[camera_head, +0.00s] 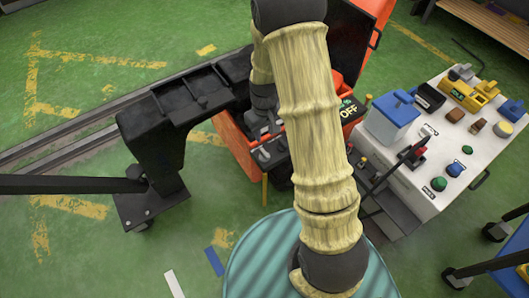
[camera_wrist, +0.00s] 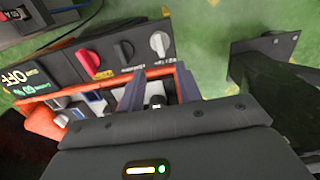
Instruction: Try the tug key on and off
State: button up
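The orange tug (camera_head: 233,140) stands at the centre of the head view, partly hidden behind my arm. Its black panel (camera_wrist: 110,58) shows in the wrist view with a red knob (camera_wrist: 88,62), a black knob (camera_wrist: 123,50) and a white knob (camera_wrist: 160,43). The tug's display (camera_wrist: 30,82) reads OFF; it also shows in the head view (camera_head: 347,112). My gripper (camera_wrist: 158,88) is over the tug beside the panel, its two fingers apart. A small dark round part (camera_wrist: 156,101) sits between them; I cannot tell whether it is the key or touches a finger.
A white-topped cart (camera_head: 425,185) with coloured buttons, small blocks and a blue-lidded box (camera_head: 392,117) stands at the right. Open green floor (camera_head: 100,240) lies at the lower left.

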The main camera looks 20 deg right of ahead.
aim_at(264, 152)
notch_tip(264, 152, down, 11)
jog(key=b, duration=0.3)
jog(key=shift+f+b, duration=0.1)
jog(key=shift+b, duration=0.2)
grip_shut()
